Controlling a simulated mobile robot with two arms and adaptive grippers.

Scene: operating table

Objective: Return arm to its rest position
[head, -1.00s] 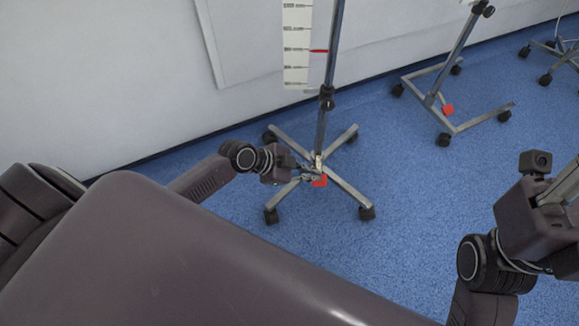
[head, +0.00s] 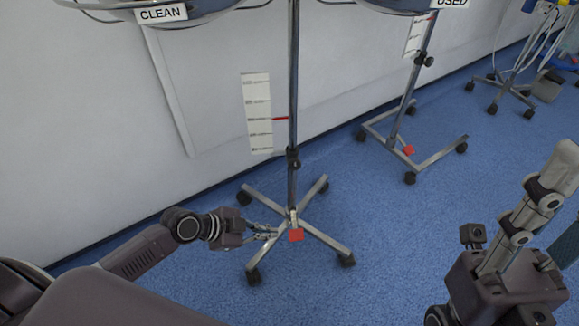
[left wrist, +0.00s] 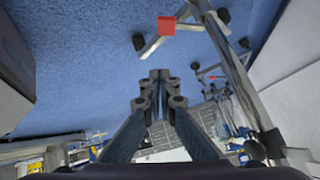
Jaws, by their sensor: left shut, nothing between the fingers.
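My left arm comes in from the lower left of the head view, stretched low over the floor. Its gripper (head: 265,233) is shut and empty, in front of the base of the stand (head: 293,110) labelled CLEAN. It looks close to the red pedal (head: 296,235), but I cannot tell the gap in the head view. The left wrist view shows the closed fingers (left wrist: 158,76) with the red pedal (left wrist: 167,25) beyond them, apart in the picture. My right gripper (head: 540,195) points up at the right edge; its finger opening is unclear.
A second stand (head: 408,100) labelled USED, with its own red pedal (head: 408,150), is to the right. A white wall (head: 80,130) runs behind. Further wheeled equipment (head: 505,90) stands at the far right. Blue floor (head: 400,240) is clear between my arms.

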